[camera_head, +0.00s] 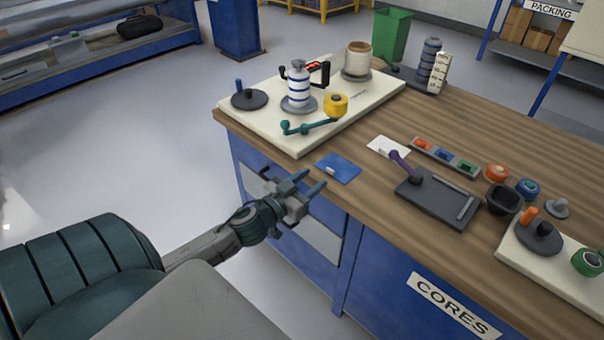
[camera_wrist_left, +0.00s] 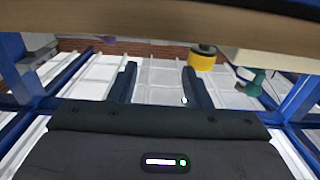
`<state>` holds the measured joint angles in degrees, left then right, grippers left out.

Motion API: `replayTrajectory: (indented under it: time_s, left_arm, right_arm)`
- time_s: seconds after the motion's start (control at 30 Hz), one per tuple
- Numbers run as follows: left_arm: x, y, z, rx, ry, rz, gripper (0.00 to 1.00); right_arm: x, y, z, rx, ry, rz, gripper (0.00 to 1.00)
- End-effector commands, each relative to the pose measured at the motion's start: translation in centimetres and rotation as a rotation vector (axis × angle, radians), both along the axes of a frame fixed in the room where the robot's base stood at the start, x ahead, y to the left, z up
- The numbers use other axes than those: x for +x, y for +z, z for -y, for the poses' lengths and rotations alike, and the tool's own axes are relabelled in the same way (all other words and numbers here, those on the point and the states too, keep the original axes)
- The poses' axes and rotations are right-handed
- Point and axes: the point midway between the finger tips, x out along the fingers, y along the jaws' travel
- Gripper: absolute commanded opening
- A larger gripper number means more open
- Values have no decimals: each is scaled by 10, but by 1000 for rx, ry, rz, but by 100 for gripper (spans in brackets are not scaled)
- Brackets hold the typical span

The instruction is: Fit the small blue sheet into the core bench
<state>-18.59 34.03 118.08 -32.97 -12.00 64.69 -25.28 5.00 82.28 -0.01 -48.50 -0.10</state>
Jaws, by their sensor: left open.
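The small blue sheet (camera_head: 338,168) lies flat near the front edge of the wooden bench top, with a small pale mark on it. The bench carries a CORES label (camera_head: 452,305) on its blue front. My left gripper (camera_head: 312,181) is open and empty, just in front of the bench edge and left of the sheet, apart from it. Its two fingers (camera_wrist_left: 158,68) show spread in the left wrist view, with nothing between them. The sheet cannot be made out in that view. My right gripper is not in view.
A cream board (camera_head: 270,130) with a striped roller (camera_head: 298,85), yellow roll (camera_head: 336,104) and teal crank (camera_head: 305,127) stands behind the sheet. A white sheet (camera_head: 387,147) and dark plate (camera_head: 447,206) with purple lever (camera_head: 402,163) lie to the right.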

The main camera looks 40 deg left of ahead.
Motion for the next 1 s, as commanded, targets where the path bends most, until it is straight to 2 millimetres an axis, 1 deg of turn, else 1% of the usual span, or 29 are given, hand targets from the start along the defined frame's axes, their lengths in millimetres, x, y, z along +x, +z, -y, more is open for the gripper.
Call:
replayTrajectory:
  time_s: [0.03, 0.2, 0.3, 0.43, 0.5, 0.57, 0.63, 0.67, 0.7, 0.77, 0.8, 0.87, 0.9, 0.97, 1.0]
  left_arm:
    - [-5, -4, -1, 7, -1, -3, 44]
    - [-16, -3, -2, 5, 0, -4, 44]
    - [-21, -2, -2, 4, -1, -3, 44]
    - [-24, -1, -2, 2, 1, -1, 44]
    - [-25, -6, -5, 3, 19, -13, 44]
    - [-26, -21, -12, 8, 61, -43, 44]
    - [-31, -54, -26, 23, 144, -116, 44]
    - [-35, -73, -32, 33, 188, -163, 44]
    - [-43, -104, -40, 50, 248, -242, 44]
    - [-62, -158, -47, 78, 326, -393, 44]
    - [-80, -196, -46, 96, 363, -511, 44]
    - [-110, -249, -38, 121, 385, -691, 44]
    - [-131, -281, -28, 135, 380, -807, 44]
    - [-162, -321, -8, 149, 347, -967, 44]
    - [-181, -343, 6, 153, 315, -1060, 44]
  right_arm:
    - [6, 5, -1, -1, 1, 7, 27]
    - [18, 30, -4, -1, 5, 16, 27]
    - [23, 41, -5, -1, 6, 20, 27]
    - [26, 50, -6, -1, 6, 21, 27]
    - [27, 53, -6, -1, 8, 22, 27]
    - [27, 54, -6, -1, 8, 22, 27]
    - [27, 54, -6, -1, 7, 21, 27]
    - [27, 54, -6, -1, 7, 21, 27]
    - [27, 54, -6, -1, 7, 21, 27]
    - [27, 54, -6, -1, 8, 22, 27]
    - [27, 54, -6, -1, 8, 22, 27]
    - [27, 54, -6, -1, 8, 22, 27]
    - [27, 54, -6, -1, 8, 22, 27]
    - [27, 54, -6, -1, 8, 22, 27]
    - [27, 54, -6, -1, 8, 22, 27]
